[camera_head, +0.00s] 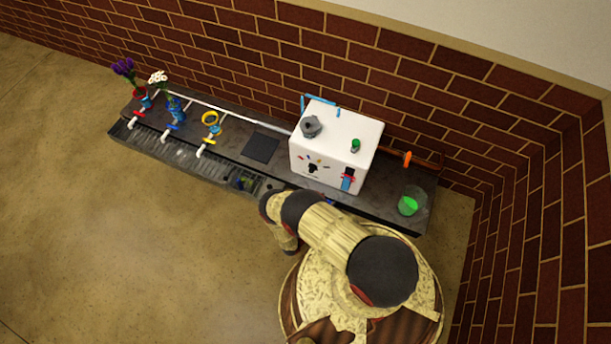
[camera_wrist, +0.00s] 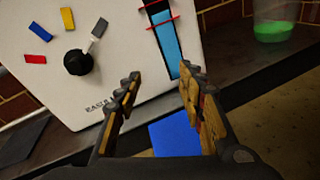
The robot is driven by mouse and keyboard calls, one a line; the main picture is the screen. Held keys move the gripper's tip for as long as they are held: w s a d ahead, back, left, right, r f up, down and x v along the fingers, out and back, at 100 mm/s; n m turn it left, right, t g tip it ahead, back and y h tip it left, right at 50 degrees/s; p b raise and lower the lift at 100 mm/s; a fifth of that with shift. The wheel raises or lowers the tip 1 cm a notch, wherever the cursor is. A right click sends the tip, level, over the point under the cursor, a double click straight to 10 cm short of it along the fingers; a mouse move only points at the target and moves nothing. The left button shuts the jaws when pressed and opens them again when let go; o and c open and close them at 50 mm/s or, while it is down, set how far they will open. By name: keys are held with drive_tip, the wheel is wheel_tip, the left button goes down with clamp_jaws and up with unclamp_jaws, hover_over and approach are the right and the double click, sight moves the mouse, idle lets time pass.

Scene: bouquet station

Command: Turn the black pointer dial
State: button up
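The black pointer dial (camera_wrist: 78,62) is on the front face of the white box (camera_wrist: 125,70) in the wrist view. It also shows small in the head view (camera_head: 313,169). Around it are red, yellow, blue and grey marks; its grey pointer tip (camera_wrist: 98,30) is toward the upper right, at the grey mark. My gripper (camera_wrist: 160,85) is open and empty, its fingers apart in front of the box, to the lower right of the dial. It does not touch the dial. In the head view my arm hides the gripper.
A blue level gauge (camera_wrist: 165,42) with red markers is right of the dial. A glass with green liquid (camera_head: 409,205) stands on the bench's right end. A blue square (camera_wrist: 175,134) lies below the fingers. Flowers and valves (camera_head: 174,110) line the left.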

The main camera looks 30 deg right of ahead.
sight(311, 172)
drive_tip(key=w+a+r+t+y, duration=0.1)
drive_tip(key=w+a+r+t, duration=0.15)
drive_tip(key=w, duration=0.25)
drive_tip(key=w+a+r+t, duration=0.1)
drive_tip(key=w+a+t, duration=0.15)
drive_tip(key=w, duration=0.25)
drive_tip(key=shift+b+x, duration=0.95)
drive_tip(key=shift+x, duration=2.7)
drive_tip(key=shift+w+a+f, duration=0.15)
drive_tip(key=shift+w+a, duration=0.05)
drive_tip(key=shift+c, duration=0.5)
clamp_jaws()
